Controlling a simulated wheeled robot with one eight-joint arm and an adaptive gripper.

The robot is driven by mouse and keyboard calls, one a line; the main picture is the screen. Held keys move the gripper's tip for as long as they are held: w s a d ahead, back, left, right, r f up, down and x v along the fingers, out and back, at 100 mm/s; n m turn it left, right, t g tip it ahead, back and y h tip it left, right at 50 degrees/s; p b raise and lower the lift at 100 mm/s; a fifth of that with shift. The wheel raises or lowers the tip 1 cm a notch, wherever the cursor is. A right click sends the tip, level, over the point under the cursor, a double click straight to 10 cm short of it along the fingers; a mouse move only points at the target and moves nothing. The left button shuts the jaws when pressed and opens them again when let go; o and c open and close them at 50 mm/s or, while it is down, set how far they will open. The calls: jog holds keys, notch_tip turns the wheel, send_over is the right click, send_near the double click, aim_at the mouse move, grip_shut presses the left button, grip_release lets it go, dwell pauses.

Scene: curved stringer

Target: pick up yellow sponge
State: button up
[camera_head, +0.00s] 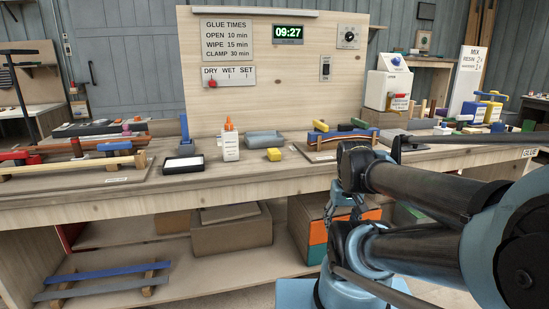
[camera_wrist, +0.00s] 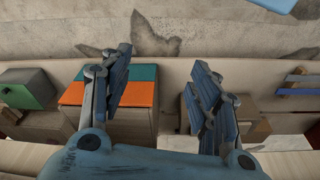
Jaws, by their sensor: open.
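A small yellow block, which looks like the yellow sponge (camera_head: 274,154), lies on the workbench top (camera_head: 250,174) near the middle of the head view. The sponge is not visible in the wrist view.
A dark-rimmed tray (camera_head: 184,163) and clamped wooden strips (camera_head: 80,165) stand at the left. A curved strip on a board (camera_head: 335,146) is right of the sponge. An orange-and-teal box (camera_wrist: 110,90) is on the lower shelf. Bare bench top lies before the sponge.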

jog(key=o, duration=0.5)
jog(key=shift+s+r, duration=0.2)
jog(key=shift+o, duration=0.4)
jog(key=w+a+r+n, duration=0.3)
jog(key=w+r+n, duration=0.3)
jog(key=r, duration=0.5)
jog(key=shift+w+r+g, duration=0.3)
jog(key=shift+w, duration=0.8)
notch_tip(320, 180, up, 16)
jog(key=n+g, duration=0.2)
jog(key=n, duration=1.3)
send_over(275, 150)
jog(key=f, duration=1.1)
jog(key=shift+s+a+f, duration=0.2)
jog(key=shift+w+d+f, duration=0.1)
jog(key=shift+f, duration=1.25)
jog(key=shift+w+d+f, duration=0.1)
jog(key=shift+f, duration=1.2)
